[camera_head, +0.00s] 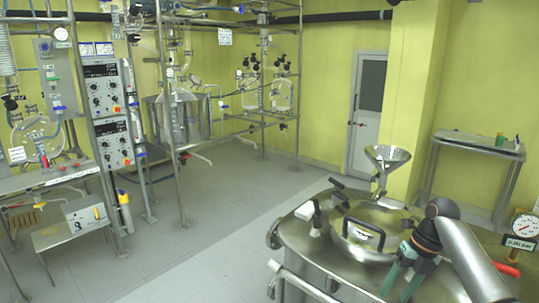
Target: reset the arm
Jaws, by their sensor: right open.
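My right gripper (395,291) is at the lower right. Its two green fingers point down and toward the picture's lower left. They are spread apart with nothing seen between them. It hangs over the near right part of the round steel vessel lid (312,240). I cannot tell whether the fingers touch the lid. My left gripper is not in view.
A steel funnel (387,158) stands up from the vessel beside a hatch with a handle (357,233). A pressure gauge (524,224) is at the right edge. Glass reactor racks and control boxes (104,90) line the left. The tiled floor (215,200) between is clear.

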